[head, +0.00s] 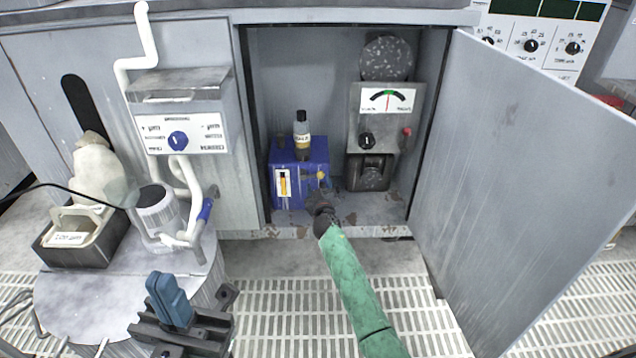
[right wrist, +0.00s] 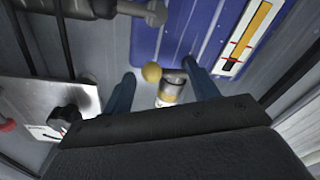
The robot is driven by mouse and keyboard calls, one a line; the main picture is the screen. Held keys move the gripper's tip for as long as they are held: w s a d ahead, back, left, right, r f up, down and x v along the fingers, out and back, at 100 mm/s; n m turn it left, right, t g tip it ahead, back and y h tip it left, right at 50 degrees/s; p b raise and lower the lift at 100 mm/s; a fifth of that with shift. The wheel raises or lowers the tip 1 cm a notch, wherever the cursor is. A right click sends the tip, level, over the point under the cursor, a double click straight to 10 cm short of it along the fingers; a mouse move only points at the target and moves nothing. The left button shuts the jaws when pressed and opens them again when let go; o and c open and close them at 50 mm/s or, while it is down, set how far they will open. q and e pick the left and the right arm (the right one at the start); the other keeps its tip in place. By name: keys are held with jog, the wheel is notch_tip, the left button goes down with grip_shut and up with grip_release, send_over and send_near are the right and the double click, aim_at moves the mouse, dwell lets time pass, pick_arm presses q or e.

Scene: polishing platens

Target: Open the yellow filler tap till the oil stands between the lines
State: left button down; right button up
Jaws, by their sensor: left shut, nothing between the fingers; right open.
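The blue oil tank (head: 312,190) stands on the floor of the open cabinet. Its yellow tap (head: 321,175) is on the front; in the right wrist view the yellow tap (right wrist: 152,72) shows as a round knob. The white sight gauge (head: 284,184) has a yellow oil column. In the right wrist view the gauge (right wrist: 250,35) has two red lines; the column reaches near them, its exact level unclear. My right gripper (head: 318,198) is open in front of the tank, the knob appearing between its fingers (right wrist: 162,88). My left gripper (head: 172,300) is shut and empty, outside the cabinet.
The cabinet door (head: 525,180) stands open at right. A round table (head: 75,290) with a tray and jar is at left.

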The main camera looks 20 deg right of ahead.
jog(key=shift+s+a+p, duration=0.15)
jog(key=shift+s+a, duration=0.1)
jog(key=shift+s, duration=0.7)
jog(key=shift+s+a+p, duration=0.15)
jog(key=shift+s+a, duration=0.05)
jog(key=shift+s, duration=0.7)
jog(key=shift+s+a+p, duration=0.15)
jog(key=shift+s+a, duration=0.1)
jog(key=shift+s, duration=0.7)
